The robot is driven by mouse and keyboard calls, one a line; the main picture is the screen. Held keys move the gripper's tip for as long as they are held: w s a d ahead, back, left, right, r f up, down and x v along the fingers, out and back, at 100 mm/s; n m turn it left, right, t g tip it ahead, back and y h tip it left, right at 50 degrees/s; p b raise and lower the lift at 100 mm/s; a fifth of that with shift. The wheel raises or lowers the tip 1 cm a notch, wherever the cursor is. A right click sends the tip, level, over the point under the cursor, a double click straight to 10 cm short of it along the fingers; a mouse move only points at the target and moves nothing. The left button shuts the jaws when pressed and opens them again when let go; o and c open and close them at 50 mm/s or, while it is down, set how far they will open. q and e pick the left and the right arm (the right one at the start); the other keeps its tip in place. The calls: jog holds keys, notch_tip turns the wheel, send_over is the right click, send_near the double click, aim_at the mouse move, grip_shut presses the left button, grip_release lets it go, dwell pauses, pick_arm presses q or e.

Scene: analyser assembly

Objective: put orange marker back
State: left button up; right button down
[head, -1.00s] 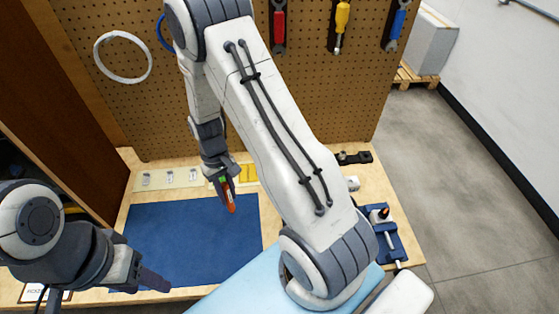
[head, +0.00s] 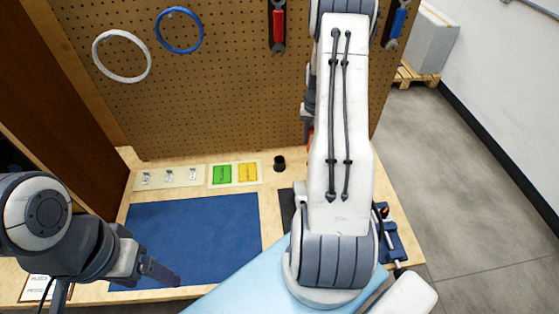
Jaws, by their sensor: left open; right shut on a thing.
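My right arm stretches up the middle of the head view, and its own link hides most of my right gripper (head: 308,122). An orange sliver of the orange marker (head: 309,134) shows at the link's left edge, in front of the pegboard; the jaws are shut on it. The marker's tip and tilt are hidden. A small dark cup (head: 279,163) stands on the bench to the left of the arm; I cannot tell whether it is the marker's holder. My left gripper (head: 162,272) is open and empty over the front of the blue mat.
The blue mat (head: 190,235) is bare. Behind it lie a green card (head: 222,174), a yellow card (head: 247,172) and a pale strip with small parts (head: 168,177). A blue fixture (head: 390,243) stands at right. Rings and tools hang on the pegboard (head: 230,100).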

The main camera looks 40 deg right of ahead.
jog(key=w+a+f+p, duration=0.1)
jog(key=w+a+f, duration=0.1)
jog(key=w+f, duration=0.1)
jog(key=w+a+f+p, duration=0.2)
jog(key=w+f, duration=0.1)
jog(key=w+a+f+p, duration=0.2)
jog(key=f, duration=0.2)
jog(key=shift+w, duration=0.4)
jog(key=shift+f, duration=0.15)
jog(key=shift+f, duration=0.1)
jog(key=shift+f, duration=0.15)
jog(key=c, duration=0.7)
grip_release()
